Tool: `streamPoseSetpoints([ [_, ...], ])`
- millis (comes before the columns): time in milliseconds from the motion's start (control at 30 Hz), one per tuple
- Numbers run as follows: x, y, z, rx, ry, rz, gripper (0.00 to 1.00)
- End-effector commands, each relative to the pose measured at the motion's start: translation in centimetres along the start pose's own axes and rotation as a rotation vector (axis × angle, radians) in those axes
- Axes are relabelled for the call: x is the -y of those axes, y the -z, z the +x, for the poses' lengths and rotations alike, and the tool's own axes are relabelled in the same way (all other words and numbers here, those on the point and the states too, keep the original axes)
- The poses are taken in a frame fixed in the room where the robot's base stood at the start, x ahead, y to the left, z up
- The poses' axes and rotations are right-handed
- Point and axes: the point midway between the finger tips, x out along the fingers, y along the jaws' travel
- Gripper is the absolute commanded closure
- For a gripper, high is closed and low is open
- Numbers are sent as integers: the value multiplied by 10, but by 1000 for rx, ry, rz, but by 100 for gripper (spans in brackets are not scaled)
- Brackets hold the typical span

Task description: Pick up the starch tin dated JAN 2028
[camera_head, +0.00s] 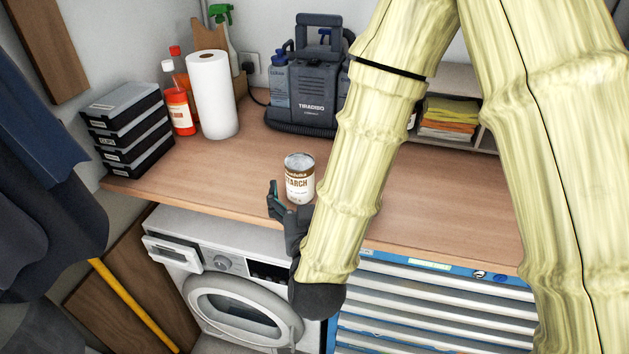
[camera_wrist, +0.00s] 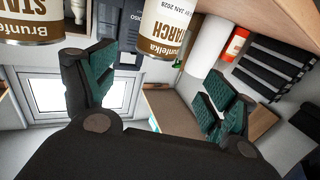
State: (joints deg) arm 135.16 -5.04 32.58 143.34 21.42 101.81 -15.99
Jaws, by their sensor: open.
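In the wrist view, which looks upside down, a white and brown starch tin (camera_wrist: 170,32) shows the text "BY JAN 2028". It is beyond my open fingers and cut off by the top edge. A second starch tin (camera_wrist: 33,20) is at the upper left; no date is readable on it. The head view shows one starch tin (camera_head: 299,180) upright near the counter's front edge, its date too small to read; the other tin is not visible there. My gripper (camera_head: 288,206) is open and empty just in front of this tin, partly hidden by my arm.
The wooden counter (camera_head: 225,172) holds a paper towel roll (camera_head: 212,95), red bottles (camera_head: 180,110), stacked black boxes (camera_head: 128,128) and a dark cleaning machine (camera_head: 305,85). A washing machine (camera_head: 235,300) and blue tool chest (camera_head: 430,310) stand below. My arm covers part of the counter.

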Motion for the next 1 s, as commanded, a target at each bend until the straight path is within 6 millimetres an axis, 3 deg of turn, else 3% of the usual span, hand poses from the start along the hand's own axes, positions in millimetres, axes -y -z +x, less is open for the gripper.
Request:
streamPoseSetpoints([
  [833,-3,1,56,2,-2,1,15],
  [1000,-8,3,75,2,-2,2,15],
])
